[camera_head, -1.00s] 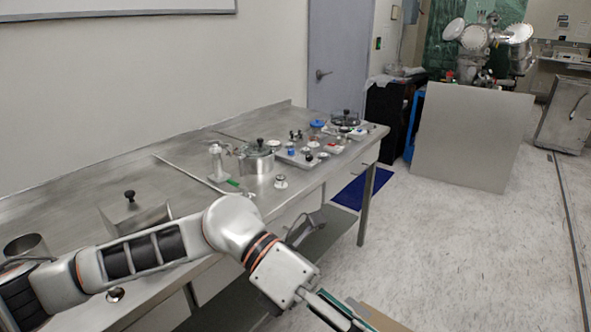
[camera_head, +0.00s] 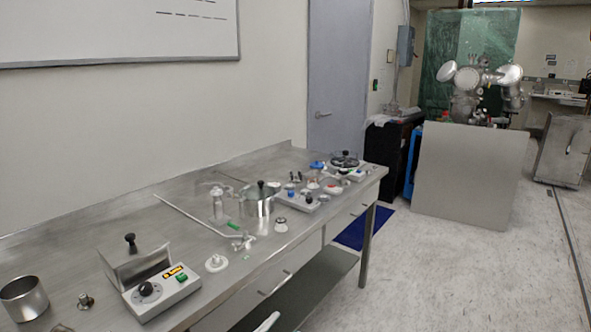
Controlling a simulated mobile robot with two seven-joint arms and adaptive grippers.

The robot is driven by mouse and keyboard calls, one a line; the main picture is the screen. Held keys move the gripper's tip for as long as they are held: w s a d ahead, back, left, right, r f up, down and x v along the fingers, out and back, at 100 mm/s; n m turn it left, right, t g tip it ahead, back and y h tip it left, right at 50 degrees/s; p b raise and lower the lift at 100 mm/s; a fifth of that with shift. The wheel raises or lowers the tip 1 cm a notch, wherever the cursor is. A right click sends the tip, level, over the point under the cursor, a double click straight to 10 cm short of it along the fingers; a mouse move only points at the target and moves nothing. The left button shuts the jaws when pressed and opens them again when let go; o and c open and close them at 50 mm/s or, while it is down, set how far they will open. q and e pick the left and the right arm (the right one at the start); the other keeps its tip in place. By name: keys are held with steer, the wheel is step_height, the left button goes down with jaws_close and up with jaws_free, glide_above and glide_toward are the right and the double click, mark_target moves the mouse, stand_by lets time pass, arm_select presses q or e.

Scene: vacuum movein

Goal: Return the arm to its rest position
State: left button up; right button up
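In the head view neither gripper shows. A small pale piece of my arm (camera_head: 267,322) is at the bottom edge, in front of the table. The steel table (camera_head: 330,222) runs from the lower left to the middle of the view. Nothing of my arms lies over its top.
On the table stand a metal cup (camera_head: 24,299), a control box with a dial (camera_head: 160,291), a steel pot (camera_head: 257,201) and a tray of small parts (camera_head: 297,205). A grey panel (camera_head: 465,175) stands beyond. Floor (camera_head: 440,280) to the right is clear.

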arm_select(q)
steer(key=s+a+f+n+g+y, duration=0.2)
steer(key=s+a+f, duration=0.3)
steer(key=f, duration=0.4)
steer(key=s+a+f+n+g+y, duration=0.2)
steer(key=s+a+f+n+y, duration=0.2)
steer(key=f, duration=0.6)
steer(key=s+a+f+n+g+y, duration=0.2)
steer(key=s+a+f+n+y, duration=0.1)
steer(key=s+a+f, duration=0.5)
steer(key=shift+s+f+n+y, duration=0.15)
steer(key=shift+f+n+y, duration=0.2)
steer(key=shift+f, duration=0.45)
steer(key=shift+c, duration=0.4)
